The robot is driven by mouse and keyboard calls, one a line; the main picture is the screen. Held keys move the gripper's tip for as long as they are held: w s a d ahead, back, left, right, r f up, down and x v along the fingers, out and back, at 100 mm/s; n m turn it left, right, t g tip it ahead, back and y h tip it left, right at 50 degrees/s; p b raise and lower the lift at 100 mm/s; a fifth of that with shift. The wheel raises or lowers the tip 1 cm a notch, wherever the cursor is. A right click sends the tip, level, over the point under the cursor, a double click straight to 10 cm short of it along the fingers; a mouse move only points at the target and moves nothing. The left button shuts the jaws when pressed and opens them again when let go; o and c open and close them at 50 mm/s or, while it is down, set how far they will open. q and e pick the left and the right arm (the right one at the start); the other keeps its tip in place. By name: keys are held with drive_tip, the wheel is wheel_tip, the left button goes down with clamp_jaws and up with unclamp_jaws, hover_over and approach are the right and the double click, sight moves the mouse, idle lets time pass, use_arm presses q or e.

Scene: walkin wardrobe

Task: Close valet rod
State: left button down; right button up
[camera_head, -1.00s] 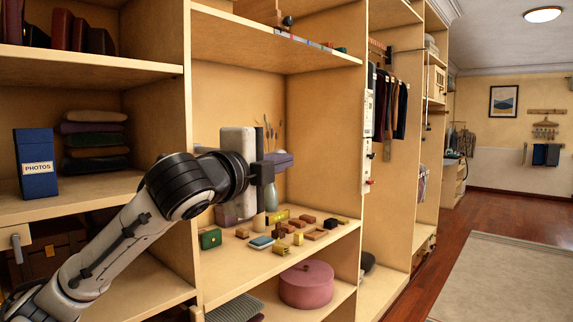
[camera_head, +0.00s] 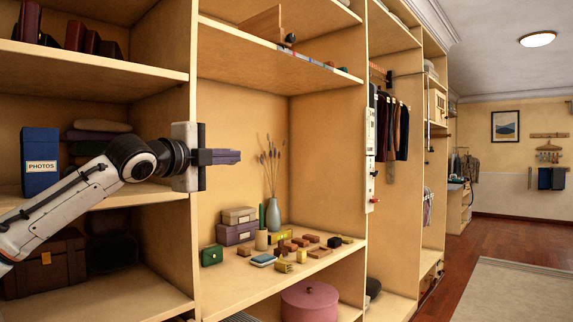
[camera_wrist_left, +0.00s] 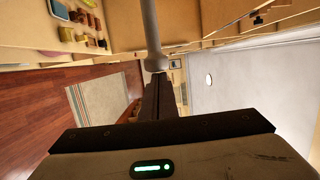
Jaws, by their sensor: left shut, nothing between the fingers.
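In the left wrist view, a grey rod with a wider rounded end (camera_wrist_left: 157,62) juts out from the wardrobe side at the top. It looks like the extended valet rod. My left gripper's dark fingers (camera_wrist_left: 166,80) are shut and empty, with their tips close to that rounded end. I cannot tell whether they touch it. In the head view my left gripper (camera_head: 240,156) is in front of the upright panel between two shelf bays, pointing right. I cannot make out the rod there; the gripper may hide it. My right gripper is not in view.
A shelf (camera_head: 240,276) holds a vase (camera_head: 273,215), stacked boxes (camera_head: 237,232) and several small blocks. A blue photo box (camera_head: 41,162) stands left, behind my arm. A dark knob (camera_head: 290,38) sticks out above. Open floor (camera_head: 510,240) lies to the right.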

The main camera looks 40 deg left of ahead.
use_arm(q)
drive_tip(key=a+p, duration=0.1)
drive_tip(key=a, duration=0.9)
drive_tip(key=shift+a, duration=0.35)
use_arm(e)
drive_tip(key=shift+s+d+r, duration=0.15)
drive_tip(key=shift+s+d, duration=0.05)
use_arm(q)
drive_tip(key=shift+s+a+r, duration=0.1)
drive_tip(key=shift+r, duration=0.05)
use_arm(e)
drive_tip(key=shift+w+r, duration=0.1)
use_arm(q)
drive_tip(key=s+d+b, duration=0.7)
drive_tip(key=s+b, duration=0.1)
drive_tip(key=s, duration=0.1)
drive_tip(key=shift+s+b, duration=0.25)
drive_tip(key=shift+b, duration=0.1)
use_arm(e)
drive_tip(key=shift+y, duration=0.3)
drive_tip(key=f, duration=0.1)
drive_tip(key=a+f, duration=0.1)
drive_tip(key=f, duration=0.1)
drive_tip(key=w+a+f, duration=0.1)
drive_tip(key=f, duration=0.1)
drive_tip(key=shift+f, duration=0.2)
